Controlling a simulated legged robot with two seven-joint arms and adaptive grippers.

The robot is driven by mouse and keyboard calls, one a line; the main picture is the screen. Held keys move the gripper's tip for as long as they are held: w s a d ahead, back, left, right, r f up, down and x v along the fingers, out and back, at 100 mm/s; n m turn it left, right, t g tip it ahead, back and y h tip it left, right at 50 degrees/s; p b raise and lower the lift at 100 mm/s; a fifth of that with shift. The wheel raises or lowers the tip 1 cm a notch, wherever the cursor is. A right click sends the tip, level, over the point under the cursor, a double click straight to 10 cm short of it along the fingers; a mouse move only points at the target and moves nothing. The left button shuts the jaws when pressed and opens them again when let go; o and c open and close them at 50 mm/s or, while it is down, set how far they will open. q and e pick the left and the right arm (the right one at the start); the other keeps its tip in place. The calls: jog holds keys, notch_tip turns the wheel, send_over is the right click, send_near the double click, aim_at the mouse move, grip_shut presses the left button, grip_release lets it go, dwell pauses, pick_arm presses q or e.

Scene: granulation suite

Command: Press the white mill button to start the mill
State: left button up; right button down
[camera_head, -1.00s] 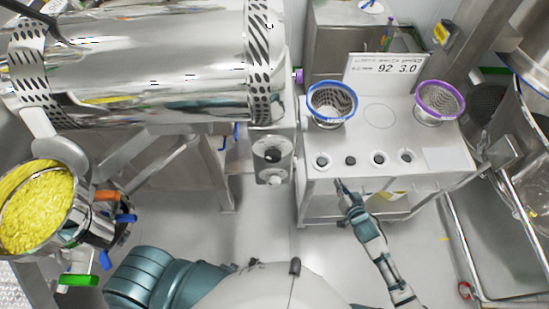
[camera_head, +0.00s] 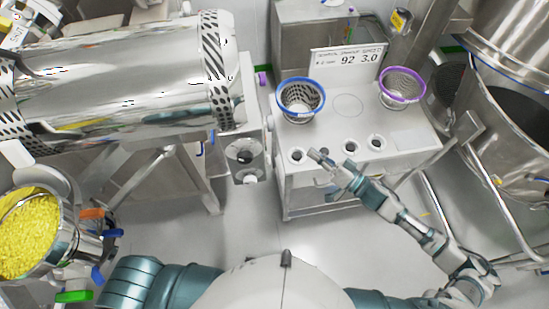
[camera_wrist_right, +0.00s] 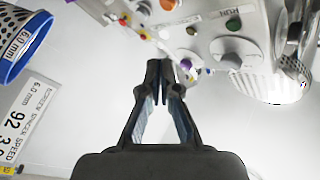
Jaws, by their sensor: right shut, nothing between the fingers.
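The mill's grey control panel (camera_head: 245,157) is on the end of the steel machine, left of the white table. It has a dark round knob (camera_head: 243,157) and a small white round part (camera_head: 251,180) below it. I cannot tell for sure which part is the white mill button. In the right wrist view, a white panel (camera_wrist_right: 268,30) at the upper right shows a pale round knob (camera_wrist_right: 231,61) and a green part (camera_wrist_right: 233,24). My right gripper (camera_head: 318,155) is shut and empty over the table's front edge, right of the control panel and apart from it. My left gripper is out of view.
The white table (camera_head: 415,140) holds a blue-rimmed sieve (camera_head: 300,97), a purple-rimmed sieve (camera_head: 402,87), a sign (camera_head: 348,58) and several round sockets along its front. A bin of yellow granules (camera_head: 28,235) stands at lower left. Open floor lies between machine and table.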

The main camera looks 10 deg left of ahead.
aim_at(268, 160)
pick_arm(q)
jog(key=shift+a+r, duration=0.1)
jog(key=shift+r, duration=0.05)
pick_arm(e)
jog(key=s+a, duration=0.2)
jog(key=a, duration=0.6)
jog(key=shift+s+a, duration=0.3)
jog(key=shift+s, duration=0.05)
dwell(0.4)
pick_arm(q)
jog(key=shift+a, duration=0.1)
pick_arm(e)
jog(key=shift+a, duration=0.35)
jog(key=shift+d, duration=0.1)
pick_arm(q)
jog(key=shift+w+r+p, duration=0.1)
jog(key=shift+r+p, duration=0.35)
jog(key=shift+p, duration=0.2)
pick_arm(e)
jog(key=shift+s+a+r, duration=0.15)
jog(key=shift+s+a, duration=0.05)
